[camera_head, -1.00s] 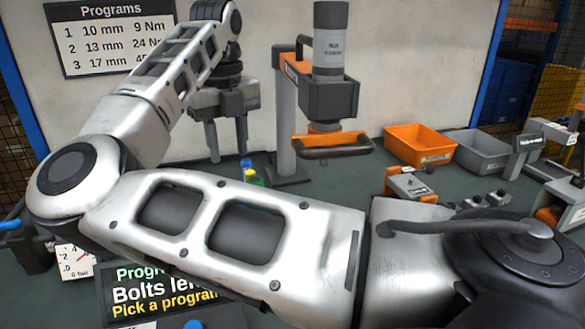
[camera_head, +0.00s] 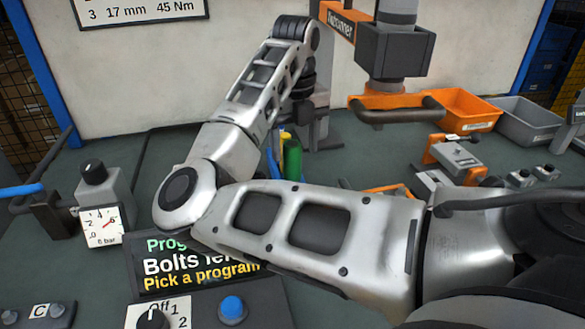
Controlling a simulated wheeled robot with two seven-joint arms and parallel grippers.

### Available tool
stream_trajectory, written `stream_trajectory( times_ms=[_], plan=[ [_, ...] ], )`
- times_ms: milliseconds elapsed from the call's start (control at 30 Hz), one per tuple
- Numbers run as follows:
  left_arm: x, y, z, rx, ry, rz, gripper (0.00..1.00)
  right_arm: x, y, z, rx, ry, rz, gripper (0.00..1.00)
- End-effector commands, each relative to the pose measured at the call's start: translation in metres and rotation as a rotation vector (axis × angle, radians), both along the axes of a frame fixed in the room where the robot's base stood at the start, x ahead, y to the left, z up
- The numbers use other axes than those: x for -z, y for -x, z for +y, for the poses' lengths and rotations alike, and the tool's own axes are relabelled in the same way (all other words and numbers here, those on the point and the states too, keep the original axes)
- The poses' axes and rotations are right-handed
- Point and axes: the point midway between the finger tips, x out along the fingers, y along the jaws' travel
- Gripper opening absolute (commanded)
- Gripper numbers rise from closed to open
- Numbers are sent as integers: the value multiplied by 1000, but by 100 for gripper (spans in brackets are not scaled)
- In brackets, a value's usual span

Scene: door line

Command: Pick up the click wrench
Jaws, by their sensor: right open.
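My right arm reaches in from the right and bends at the elbow. My right gripper (camera_head: 290,135) points down over the back middle of the bench. It is open, and my own arm hides part of it. I cannot make out a click wrench for certain. A thin orange part (camera_head: 388,190) shows just behind my arm, mostly covered, and I cannot tell what it is. A green item (camera_head: 292,158) and a smaller blue one stand close by the gripper's fingers. My left gripper is not in view.
An orange bin (camera_head: 470,108) and a grey bin (camera_head: 527,122) stand at the back right. An orange-and-grey tool (camera_head: 385,60) hangs at the back. A clamp fixture (camera_head: 455,155) sits at right. A program display (camera_head: 190,270), pressure gauge (camera_head: 102,227) and blue button (camera_head: 232,308) are in front.

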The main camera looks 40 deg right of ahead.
Motion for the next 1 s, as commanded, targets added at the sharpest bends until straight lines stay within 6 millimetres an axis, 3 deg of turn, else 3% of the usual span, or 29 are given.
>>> stream_trajectory(
  times_ms=[300,633,800,1000],
  plan=[
    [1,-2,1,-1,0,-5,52,44,-4,3,-1,-1,5,59],
    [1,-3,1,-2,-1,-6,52,51,-4,3,0,-1,1,59],
    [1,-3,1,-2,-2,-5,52,50,-4,3,0,-1,1,11],
    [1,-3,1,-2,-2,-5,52,50,-5,2,-1,0,-1,10]
  ],
)
